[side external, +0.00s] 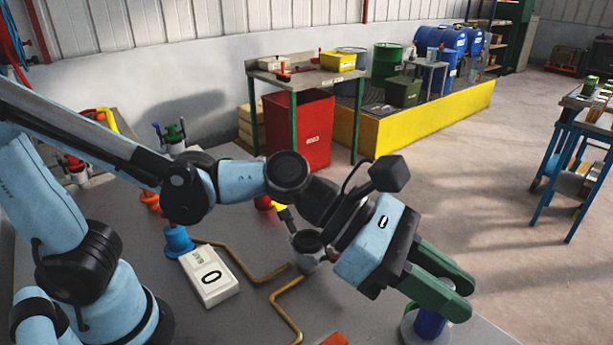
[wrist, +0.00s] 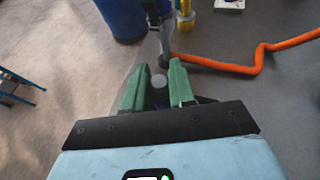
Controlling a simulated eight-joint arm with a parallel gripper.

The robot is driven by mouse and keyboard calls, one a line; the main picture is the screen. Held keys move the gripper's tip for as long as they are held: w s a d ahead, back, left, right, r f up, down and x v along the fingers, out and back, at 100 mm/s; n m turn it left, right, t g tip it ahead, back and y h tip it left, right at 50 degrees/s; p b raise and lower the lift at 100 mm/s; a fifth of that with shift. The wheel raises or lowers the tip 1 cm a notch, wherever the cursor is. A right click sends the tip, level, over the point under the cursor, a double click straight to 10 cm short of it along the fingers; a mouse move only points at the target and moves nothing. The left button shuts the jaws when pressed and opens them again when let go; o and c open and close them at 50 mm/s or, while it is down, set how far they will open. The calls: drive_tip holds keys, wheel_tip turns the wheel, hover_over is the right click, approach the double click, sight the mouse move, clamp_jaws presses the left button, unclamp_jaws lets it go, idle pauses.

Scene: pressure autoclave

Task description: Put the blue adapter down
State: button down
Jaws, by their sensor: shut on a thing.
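My gripper (side external: 462,297) has green fingers and is at the right end of the table in the side external view. It is shut on the blue adapter (side external: 431,323), whose blue body shows below the fingers. A grey round part (side external: 409,328) surrounds or stands beside its lower end; I cannot tell whether they touch. In the wrist view, my gripper (wrist: 158,80) has a grey round end (wrist: 159,82) between its fingers, with dark blue behind it. The adapter's lower end is cut off by the side view's bottom edge.
An orange pipe (wrist: 225,67) runs to the right in the wrist view. A blue cylinder (wrist: 122,18) stands at its top.

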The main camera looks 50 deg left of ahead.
drive_tip(key=shift+s+d+r, duration=0.2)
drive_tip(key=shift+s+r, duration=0.15)
drive_tip(key=shift+s, duration=0.1)
drive_tip(key=shift+r, duration=0.3)
drive_tip(key=r, duration=0.5)
drive_tip(key=shift+w+a, duration=0.25)
drive_tip(key=shift+a, duration=0.15)
drive_tip(key=w+a+n+t+y, duration=0.1)
drive_tip(key=w+a+n+t, duration=0.15)
drive_tip(key=a, duration=1.05)
drive_tip(key=w+a+n+t+y, duration=0.2)
drive_tip(key=w+a, duration=0.1)
drive_tip(key=a, duration=1.1)
wheel_tip(320, 180, down, 13)
drive_tip(key=shift+f, duration=0.4)
